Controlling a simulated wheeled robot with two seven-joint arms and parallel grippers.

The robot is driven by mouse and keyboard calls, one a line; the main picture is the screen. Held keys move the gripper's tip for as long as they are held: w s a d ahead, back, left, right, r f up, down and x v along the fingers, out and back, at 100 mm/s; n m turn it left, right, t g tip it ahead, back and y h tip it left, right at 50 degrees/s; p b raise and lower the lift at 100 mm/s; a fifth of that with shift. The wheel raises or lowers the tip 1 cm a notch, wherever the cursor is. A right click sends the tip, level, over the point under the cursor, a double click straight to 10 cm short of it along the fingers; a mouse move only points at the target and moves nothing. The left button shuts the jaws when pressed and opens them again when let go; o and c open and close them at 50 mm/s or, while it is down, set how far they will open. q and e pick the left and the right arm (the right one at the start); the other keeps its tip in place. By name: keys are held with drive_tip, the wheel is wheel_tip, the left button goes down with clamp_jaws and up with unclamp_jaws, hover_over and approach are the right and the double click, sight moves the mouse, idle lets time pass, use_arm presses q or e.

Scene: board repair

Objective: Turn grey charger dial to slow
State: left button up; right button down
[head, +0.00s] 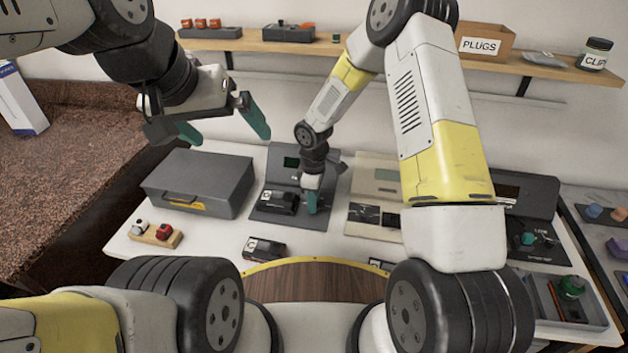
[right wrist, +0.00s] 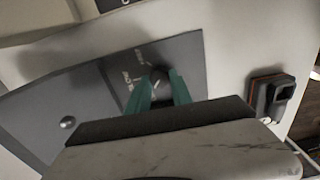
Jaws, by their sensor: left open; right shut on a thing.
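The grey charger (head: 258,217) stands on the table left of centre, with a small green screen and a dark battery pack (head: 278,201) on its left part. My right gripper (head: 313,202) reaches down to the charger's right part. In the right wrist view its teal fingertips (right wrist: 166,88) are shut on a dark round dial (right wrist: 158,76). Small white lettering lies beside the dial; it is too small to read surely, and the fingers partly hide the dial and its pointer. My left gripper (head: 222,126) is open and empty, raised above the grey case.
A closed grey case (head: 205,178) stands left of the charger, a cream charger (head: 375,172) right of it. A loose battery pack (head: 264,248) lies in front. A wooden block with red and white knobs (head: 155,235) is at front left. Another dark charger (head: 530,205) stands further right.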

drive_tip(key=m, duration=0.4)
drive_tip(key=shift+w+m, duration=0.1)
drive_tip(key=shift+m, duration=2.2)
drive_tip(key=c, duration=1.1)
unclamp_jaws()
drive_tip(key=shift+c, duration=0.2)
drive_tip(key=shift+r, duration=3.95)
drive_tip(key=shift+d, duration=0.1)
